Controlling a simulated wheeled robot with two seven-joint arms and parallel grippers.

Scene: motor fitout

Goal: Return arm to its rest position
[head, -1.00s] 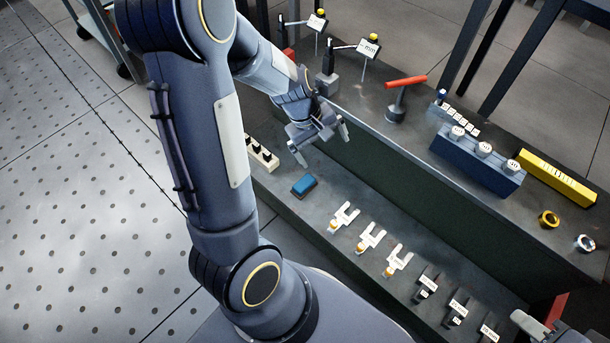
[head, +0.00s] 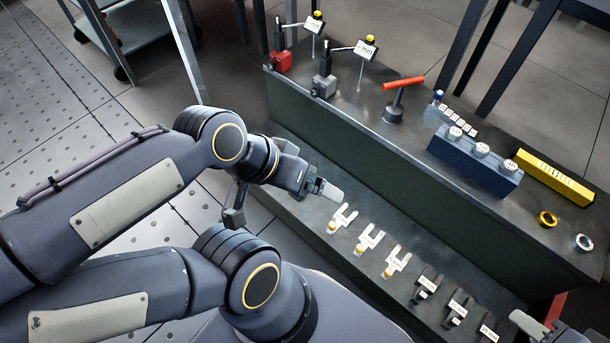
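My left arm comes in from the left, its forearm folded back low over the near side of the bench. My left gripper (head: 322,187) is at the left end of the lower shelf (head: 345,250), just left of the white forked pieces (head: 342,218). It is seen edge-on with one pale finger showing, so its opening cannot be told. Nothing is clearly seen held in it. My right gripper (head: 530,324) shows only in part at the bottom right corner, near the black labelled pieces (head: 457,308); its opening cannot be told either.
The upper shelf bears two gauge stands (head: 324,80), a red-handled tool (head: 400,90), a blue block with white round caps (head: 472,160), a yellow bar (head: 553,180) and two rings (head: 547,218). A grey cart (head: 135,30) stands at the back left.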

